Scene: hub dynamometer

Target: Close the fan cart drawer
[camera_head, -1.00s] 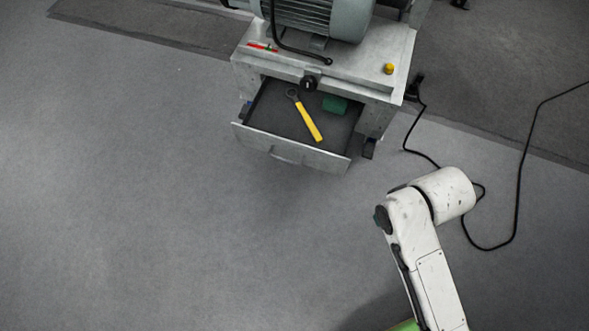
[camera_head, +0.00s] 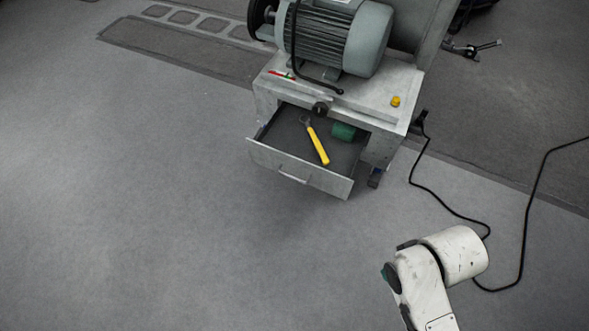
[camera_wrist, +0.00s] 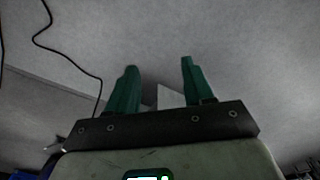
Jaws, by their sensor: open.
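The fan cart (camera_head: 376,107) stands at the top centre of the head view, with a grey motor (camera_head: 335,38) on top. Its drawer (camera_head: 300,172) is pulled out toward the viewer, with a thin handle (camera_head: 293,178) on its front. A yellow-handled tool (camera_head: 318,146) and a green item (camera_head: 343,131) lie inside. In the wrist view my gripper (camera_wrist: 159,80) shows two green fingers, spread apart with nothing between them.
A black cable (camera_head: 528,215) loops over the floor right of the cart. A yellow button (camera_head: 396,101) sits on the cart top. The grey floor (camera_head: 150,220) left of and in front of the drawer is clear.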

